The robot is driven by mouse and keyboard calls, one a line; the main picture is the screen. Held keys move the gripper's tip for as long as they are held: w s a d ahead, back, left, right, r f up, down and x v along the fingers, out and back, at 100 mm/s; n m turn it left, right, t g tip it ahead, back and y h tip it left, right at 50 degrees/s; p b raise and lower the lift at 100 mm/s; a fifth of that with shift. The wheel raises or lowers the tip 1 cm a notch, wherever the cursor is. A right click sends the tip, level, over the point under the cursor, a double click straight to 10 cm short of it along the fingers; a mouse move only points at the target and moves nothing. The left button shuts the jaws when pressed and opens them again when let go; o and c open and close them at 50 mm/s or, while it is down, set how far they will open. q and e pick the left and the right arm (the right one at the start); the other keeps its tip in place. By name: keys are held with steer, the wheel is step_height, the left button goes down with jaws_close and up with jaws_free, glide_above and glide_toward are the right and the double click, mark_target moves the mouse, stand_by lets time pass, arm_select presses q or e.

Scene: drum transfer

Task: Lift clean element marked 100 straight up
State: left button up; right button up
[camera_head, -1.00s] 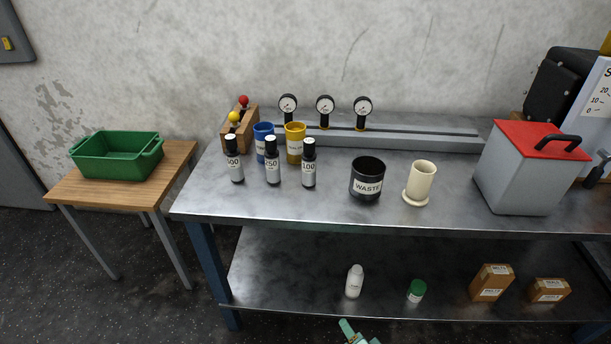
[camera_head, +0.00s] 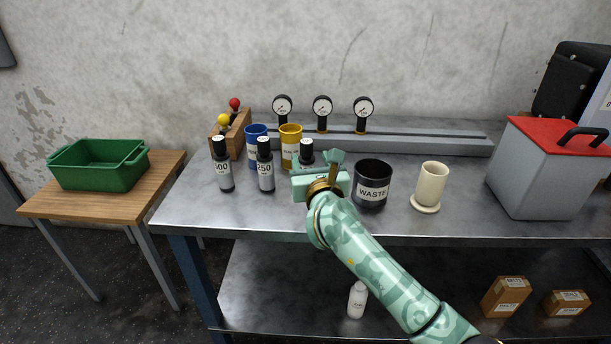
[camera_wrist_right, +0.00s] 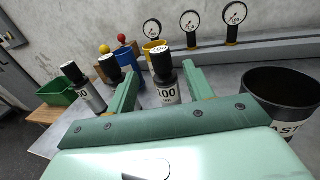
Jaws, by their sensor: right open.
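In the right wrist view the element marked 100 (camera_wrist_right: 166,80) shows between the two green fingers of the right gripper (camera_wrist_right: 160,85). The fingers are open, with gaps beside the element. My left gripper is not in view.
The 250 element (camera_head: 265,165) and 500 element (camera_head: 222,165) stand to the left. A black WASTE cup (camera_head: 371,190) stands close on the right, beside a cream holder (camera_head: 430,185). Blue (camera_head: 255,140) and yellow (camera_head: 290,145) cups stand behind.

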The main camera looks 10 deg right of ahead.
mark_target(308, 152)
steer(key=shift+w, duration=0.9)
steer(key=w+b, duration=0.3)
steer(key=shift+w+d+f, duration=0.1)
steer(key=shift+w+f, duration=0.15)
steer(key=shift+f, duration=0.15)
steer(key=shift+w, duration=0.65)
steer(key=shift+w+r+b, duration=0.1)
steer(key=shift+w+b, duration=0.15)
steer(key=shift+b, duration=0.05)
steer(key=shift+s+r, duration=0.1)
steer(key=shift+r, duration=0.15)
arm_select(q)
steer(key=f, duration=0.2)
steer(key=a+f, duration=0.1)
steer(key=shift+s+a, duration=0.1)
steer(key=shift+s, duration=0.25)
arm_select(e)
jaws_close()
